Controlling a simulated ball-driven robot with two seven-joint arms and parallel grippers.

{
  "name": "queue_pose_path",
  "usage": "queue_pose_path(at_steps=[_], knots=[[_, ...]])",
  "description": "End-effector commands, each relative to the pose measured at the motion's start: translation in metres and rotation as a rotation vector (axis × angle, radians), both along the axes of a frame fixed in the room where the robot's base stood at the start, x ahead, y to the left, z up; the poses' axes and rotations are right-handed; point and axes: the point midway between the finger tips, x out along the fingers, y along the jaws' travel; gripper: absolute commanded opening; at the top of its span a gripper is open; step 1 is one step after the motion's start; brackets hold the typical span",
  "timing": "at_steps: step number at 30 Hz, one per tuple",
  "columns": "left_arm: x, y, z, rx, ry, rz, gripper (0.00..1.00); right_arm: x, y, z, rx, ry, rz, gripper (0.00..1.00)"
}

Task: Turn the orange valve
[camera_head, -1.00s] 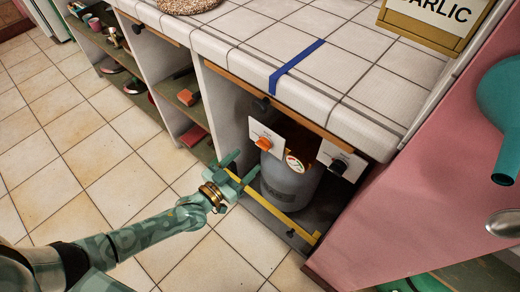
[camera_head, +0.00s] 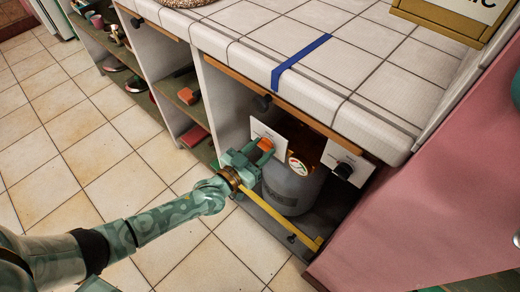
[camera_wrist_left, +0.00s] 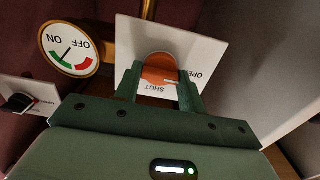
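The orange valve (camera_head: 265,144) sits on a white plate (camera_head: 268,129) at the front of the open cupboard under the tiled counter. In the left wrist view the orange valve (camera_wrist_left: 160,72) is on a plate lettered OPEN and SHUT. My left gripper (camera_head: 254,150) is at the valve and partly covers it and the plate in the head view. In the left wrist view its fingers (camera_wrist_left: 160,82) are apart, one on each side of the valve. Whether they touch it is hard to tell. My right gripper is not in view.
A second plate with a black knob (camera_head: 344,170) is to the right. A yellow strip (camera_head: 280,226) edges the cupboard floor. Tiled floor (camera_head: 120,180) is clear.

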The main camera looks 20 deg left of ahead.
Motion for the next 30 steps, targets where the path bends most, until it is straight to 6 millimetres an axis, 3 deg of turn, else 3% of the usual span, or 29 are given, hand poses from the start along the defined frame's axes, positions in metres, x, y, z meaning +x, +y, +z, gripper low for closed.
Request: queue_pose_path(at_steps=[12, 30], knots=[[0.000, 0.001, 0.000, 0.052, -0.018, 0.001, 0.17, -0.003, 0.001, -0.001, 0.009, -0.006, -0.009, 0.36], [-0.001, 0.000, 0.000, 0.513, -0.184, 0.001, 0.17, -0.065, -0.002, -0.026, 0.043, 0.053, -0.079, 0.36]])
